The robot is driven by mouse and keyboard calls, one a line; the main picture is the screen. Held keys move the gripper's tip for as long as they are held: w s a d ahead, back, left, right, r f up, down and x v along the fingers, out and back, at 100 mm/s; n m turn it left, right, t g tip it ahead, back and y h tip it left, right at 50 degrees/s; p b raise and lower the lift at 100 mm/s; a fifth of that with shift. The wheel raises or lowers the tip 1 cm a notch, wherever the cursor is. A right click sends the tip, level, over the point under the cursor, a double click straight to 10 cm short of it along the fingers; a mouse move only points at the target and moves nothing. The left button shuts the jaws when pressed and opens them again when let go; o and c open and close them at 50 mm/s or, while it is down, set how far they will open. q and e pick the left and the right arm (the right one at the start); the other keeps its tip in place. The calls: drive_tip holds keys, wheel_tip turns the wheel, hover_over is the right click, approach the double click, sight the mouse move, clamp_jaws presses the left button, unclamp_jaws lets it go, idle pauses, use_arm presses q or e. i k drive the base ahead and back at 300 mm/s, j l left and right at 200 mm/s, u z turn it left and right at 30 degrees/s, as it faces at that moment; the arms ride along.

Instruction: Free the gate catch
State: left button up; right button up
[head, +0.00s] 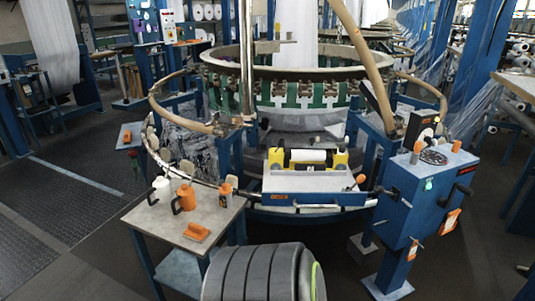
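The circular loom (293,90) stands in the middle of the head view. At its front is a blue panel (315,183) with an orange label, which looks like the gate. A yellow-ended fixture with a white roller (308,156) sits on top of it. A small orange knob (361,179) and a dark rod with a black end (377,191) are at the panel's right end; I cannot tell which part is the catch. The panel appears to lie in line with the loom's ring. Neither of my grippers is in view.
A blue control post (420,195) with knobs and a dial stands at right. Dark floor (75,205) is open at left.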

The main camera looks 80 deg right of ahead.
sight(360, 178)
drive_tip(key=z, duration=3.4)
